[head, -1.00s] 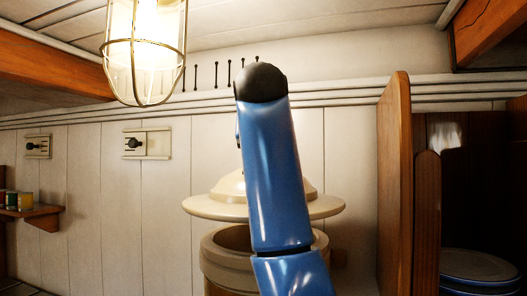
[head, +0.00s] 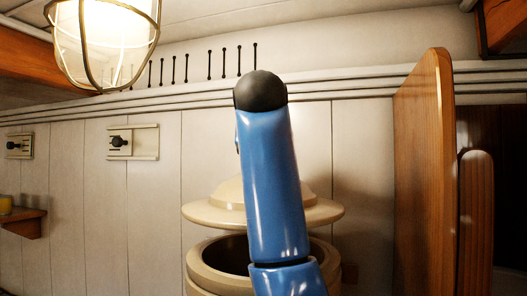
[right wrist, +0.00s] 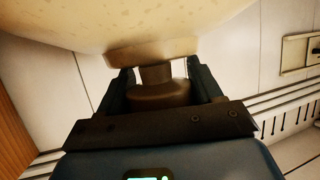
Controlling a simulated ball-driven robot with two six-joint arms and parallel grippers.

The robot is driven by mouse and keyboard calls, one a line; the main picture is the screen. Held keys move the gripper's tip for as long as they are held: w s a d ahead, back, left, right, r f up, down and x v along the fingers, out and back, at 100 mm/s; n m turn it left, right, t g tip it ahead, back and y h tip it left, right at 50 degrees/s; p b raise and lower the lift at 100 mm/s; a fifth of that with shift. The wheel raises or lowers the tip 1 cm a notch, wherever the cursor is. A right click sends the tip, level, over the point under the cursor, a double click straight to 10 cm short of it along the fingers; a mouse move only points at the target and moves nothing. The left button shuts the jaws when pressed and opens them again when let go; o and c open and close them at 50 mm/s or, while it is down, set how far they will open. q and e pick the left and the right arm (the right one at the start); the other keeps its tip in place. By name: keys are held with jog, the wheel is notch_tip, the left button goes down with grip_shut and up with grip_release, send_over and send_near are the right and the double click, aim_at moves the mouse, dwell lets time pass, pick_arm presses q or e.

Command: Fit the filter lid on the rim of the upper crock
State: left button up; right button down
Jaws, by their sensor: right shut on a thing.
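The cream filter lid (head: 205,212) is a wide disc with a domed middle. It hangs level a little above the open upper crock (head: 208,262), with a gap between them in the head view. The crock's dark opening shows below the lid's brim. In the right wrist view my right gripper (right wrist: 158,88) is shut on the knob of the lid (right wrist: 150,25), whose pale speckled surface fills the top of that view. My blue right arm covers the middle of the lid and part of the crock in the head view. My left gripper is not in view.
A caged lamp (head: 103,40) hangs at the upper left. A wooden partition (head: 424,170) stands to the right of the crock. A small wooden shelf (head: 22,222) is on the left wall, and two wall fittings sit above it. The panelled wall is close behind.

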jog(key=shift+w+f, duration=0.35)
jog(key=shift+f, duration=0.55)
jog(key=shift+w+f, duration=0.35)
jog(key=shift+f, duration=0.5)
jog(key=shift+s+f+b, duration=0.1)
jog(key=shift+f+b, duration=0.2)
jog(key=shift+f, duration=0.15)
jog(key=shift+s+f+b, duration=0.4)
jog(key=shift+f+b, duration=0.15)
jog(key=shift+f, duration=0.05)
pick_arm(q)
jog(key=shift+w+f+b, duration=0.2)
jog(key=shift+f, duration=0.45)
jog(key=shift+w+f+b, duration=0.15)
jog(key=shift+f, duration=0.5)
pick_arm(e)
jog(key=shift+w+f, duration=0.3)
jog(key=shift+f, duration=0.35)
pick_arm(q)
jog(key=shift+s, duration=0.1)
pick_arm(e)
jog(key=shift+s, duration=0.25)
pick_arm(q)
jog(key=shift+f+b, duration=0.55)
jog(key=shift+b, duration=0.05)
pick_arm(e)
jog(key=shift+f, duration=0.85)
